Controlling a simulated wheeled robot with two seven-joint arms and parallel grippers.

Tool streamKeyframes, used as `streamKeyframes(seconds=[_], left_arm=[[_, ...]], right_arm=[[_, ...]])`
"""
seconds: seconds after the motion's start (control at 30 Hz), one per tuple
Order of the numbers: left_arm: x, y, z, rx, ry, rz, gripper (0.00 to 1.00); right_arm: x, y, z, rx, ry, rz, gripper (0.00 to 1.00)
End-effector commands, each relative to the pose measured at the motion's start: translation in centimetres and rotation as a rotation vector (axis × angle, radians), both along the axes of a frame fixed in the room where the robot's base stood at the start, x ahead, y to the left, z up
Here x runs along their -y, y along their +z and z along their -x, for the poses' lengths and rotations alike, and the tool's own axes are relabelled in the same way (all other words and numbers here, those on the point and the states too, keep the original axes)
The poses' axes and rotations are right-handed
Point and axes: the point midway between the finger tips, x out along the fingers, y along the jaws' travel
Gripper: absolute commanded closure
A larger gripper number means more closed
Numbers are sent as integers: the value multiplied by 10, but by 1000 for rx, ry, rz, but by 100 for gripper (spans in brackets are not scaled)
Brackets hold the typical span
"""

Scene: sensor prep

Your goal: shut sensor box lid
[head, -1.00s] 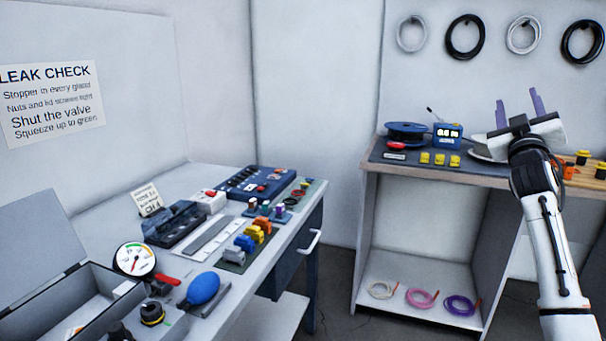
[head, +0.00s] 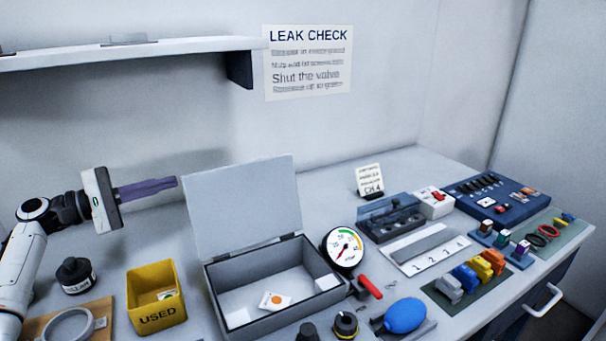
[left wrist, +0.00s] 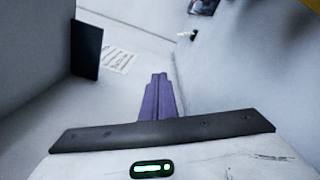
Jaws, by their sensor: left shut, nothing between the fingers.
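The grey sensor box (head: 262,326) stands on the bench with its lid (head: 240,205) open, raised upright and leaning back from the rear hinge edge. Inside lie a small white packet with an orange spot (head: 275,301) and a pale block at the right end. My left gripper (head: 174,183) is just left of the lid's upper left corner, its purple fingers together and empty, pointing right. A gap to the lid seems to show, but depth is hard to judge. The shut fingers also show in the left wrist view (left wrist: 159,78). My right gripper is out of view.
A yellow USED bin (head: 156,318) and a black-capped jar (head: 75,276) stand left of the box. A round gauge (head: 343,248), a red-handled valve (head: 369,286) and a blue bulb (head: 405,315) are close on its right. A wall shelf (head: 130,52) hangs above my left arm.

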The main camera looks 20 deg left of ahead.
Motion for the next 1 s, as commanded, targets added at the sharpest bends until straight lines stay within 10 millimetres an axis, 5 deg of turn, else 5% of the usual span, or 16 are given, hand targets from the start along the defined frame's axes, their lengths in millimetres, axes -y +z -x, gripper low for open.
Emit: streamKeyframes(seconds=[0.1, 0.3, 0.47, 0.87, 1.0], left_arm=[[21, 0, 19, 39, -170, 48, 100], [35, 8, 38, 84, -303, 85, 100], [49, 12, 31, 88, -315, 86, 100], [117, 24, -18, 89, -313, 87, 100], [127, 31, -7, 85, -312, 83, 100]], right_arm=[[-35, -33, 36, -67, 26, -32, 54], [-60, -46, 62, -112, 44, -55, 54], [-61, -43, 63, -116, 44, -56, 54], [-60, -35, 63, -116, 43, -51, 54], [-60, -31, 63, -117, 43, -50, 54]])
